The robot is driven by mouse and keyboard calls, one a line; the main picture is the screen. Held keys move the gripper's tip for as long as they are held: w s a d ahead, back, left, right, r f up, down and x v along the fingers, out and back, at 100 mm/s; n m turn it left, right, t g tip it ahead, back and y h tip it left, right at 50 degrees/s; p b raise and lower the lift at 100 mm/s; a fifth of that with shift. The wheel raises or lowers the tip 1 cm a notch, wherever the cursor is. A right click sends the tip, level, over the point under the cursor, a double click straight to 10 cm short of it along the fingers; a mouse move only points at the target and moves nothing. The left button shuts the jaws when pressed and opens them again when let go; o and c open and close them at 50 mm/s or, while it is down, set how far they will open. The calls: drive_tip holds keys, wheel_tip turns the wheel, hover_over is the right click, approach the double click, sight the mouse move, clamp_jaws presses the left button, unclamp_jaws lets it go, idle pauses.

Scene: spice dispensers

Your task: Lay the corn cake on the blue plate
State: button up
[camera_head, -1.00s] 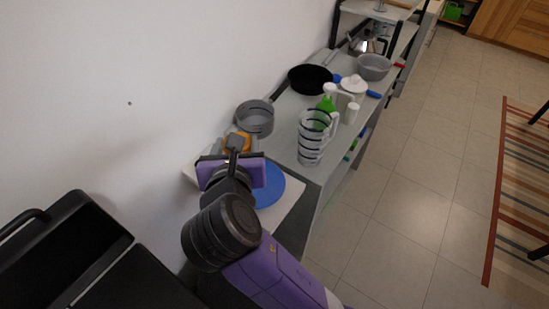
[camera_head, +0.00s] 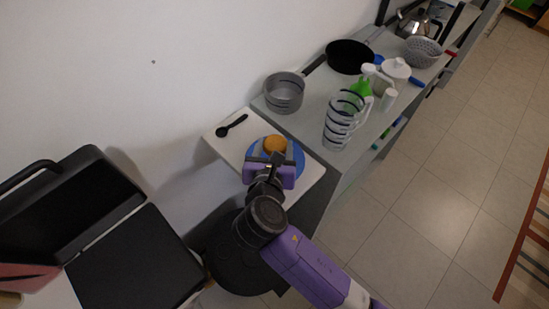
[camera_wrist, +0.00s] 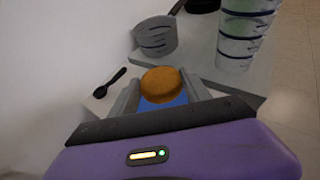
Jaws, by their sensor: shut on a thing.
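The corn cake (camera_head: 275,145) is a round, orange-brown cake. In the wrist view the corn cake (camera_wrist: 161,84) sits between the two fingers of my gripper (camera_wrist: 162,97). In the head view my gripper (camera_head: 273,158) is shut on the cake, over the blue plate (camera_head: 297,155). The blue plate lies on a white board and is partly hidden by my gripper and the cake. In the wrist view a part of the plate (camera_wrist: 178,101) shows below the cake. I cannot tell whether the cake touches the plate.
A black spoon (camera_head: 232,125) lies on the white board (camera_head: 222,138) left of the plate. A grey pot (camera_head: 284,93), a clear striped jug (camera_head: 342,120) and a black pan (camera_head: 350,57) stand behind. The open floor (camera_head: 430,190) is to the right.

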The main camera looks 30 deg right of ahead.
drive_tip(key=shift+f, duration=2.6)
drive_tip(key=shift+f, duration=0.1)
drive_tip(key=o, duration=1.6)
drive_tip(key=shift+c, duration=0.2)
drive_tip(key=v, duration=1.2)
drive_tip(key=shift+b, duration=0.35)
drive_tip(key=shift+f, duration=0.1)
